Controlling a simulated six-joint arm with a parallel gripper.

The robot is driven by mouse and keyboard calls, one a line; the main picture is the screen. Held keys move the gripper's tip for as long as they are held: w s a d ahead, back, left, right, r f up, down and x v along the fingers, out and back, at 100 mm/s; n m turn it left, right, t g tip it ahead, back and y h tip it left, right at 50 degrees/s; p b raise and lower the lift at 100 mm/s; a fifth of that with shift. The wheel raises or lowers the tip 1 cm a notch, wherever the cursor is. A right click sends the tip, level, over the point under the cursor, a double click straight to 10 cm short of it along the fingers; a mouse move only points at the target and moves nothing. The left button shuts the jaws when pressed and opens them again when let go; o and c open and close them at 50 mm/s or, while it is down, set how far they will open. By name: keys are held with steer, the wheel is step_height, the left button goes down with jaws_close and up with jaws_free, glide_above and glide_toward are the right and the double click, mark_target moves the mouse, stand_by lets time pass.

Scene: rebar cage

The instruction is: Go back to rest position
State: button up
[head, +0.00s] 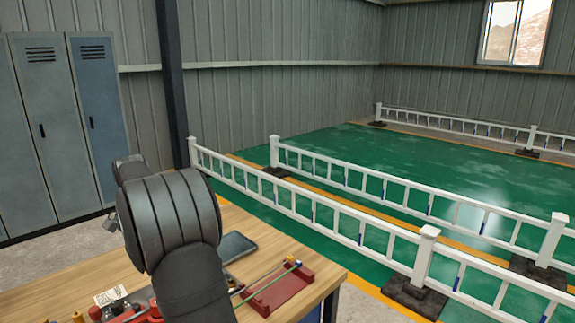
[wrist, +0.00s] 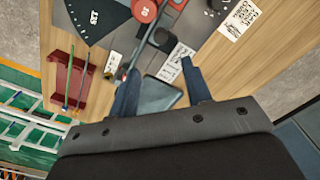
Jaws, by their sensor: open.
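In the wrist view my gripper (wrist: 161,84) is open, its two dark blue fingers spread apart with nothing held between them. It hangs above the wooden table (wrist: 215,60), and a dark grey tray (wrist: 158,97) shows on the table beyond the fingers. In the head view my thick dark arm stands over the table (head: 323,279) at the lower left. The arm hides part of the tabletop, and the fingers cannot be made out clearly there.
A red holder (wrist: 68,90) with thin rods lies near one table edge. Red and dark parts and printed cards (wrist: 239,18) lie farther along. Grey lockers (head: 60,130) stand at the left. White railings (head: 330,213) border a green floor (head: 400,165) beyond the table.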

step_height(320, 180, up, 5)
steer(key=f, duration=1.7)
steer(key=shift+w+a+f, duration=0.3)
step_height(320, 180, up, 17)
steer(key=s+d+r+m+t+y, duration=0.1)
steer(key=d+m+y, duration=0.3)
steer(key=d+m, duration=0.4)
steer(key=shift+s+m, duration=0.3)
steer(key=shift+s, duration=0.4)
steer(key=shift+d+r, duration=0.1)
steer(key=shift+r, duration=0.05)
